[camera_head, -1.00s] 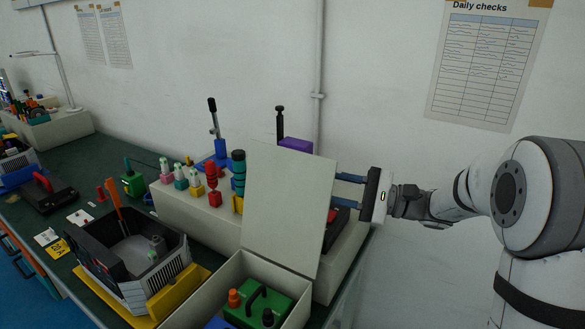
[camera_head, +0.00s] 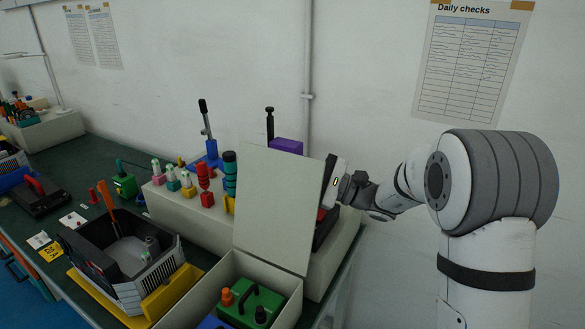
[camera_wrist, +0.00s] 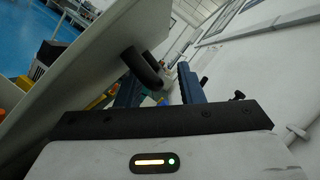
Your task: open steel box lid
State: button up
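The grey steel box (camera_head: 208,289) stands at the bottom centre of the head view. Its flat lid (camera_head: 283,205) stands steeply upright at the box's back edge, so the box is open. My gripper (camera_wrist: 160,82) is behind the lid's right side; in the head view its fingers are hidden by the lid. In the wrist view the fingers are apart, and the lid (camera_wrist: 85,75) slopes along the left. A black handle (camera_wrist: 140,68) on the lid shows near the left finger. I cannot tell whether they touch.
A green case (camera_head: 252,303) lies inside the box. A grey bin (camera_head: 150,273) on a yellow base stands left of it. A light raised shelf (camera_head: 205,225) behind holds several coloured fixtures. The wall is close behind.

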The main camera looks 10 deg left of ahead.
jog(key=shift+c, duration=0.5)
jog(key=c, duration=0.6)
jog(key=shift+r, duration=0.1)
grip_shut()
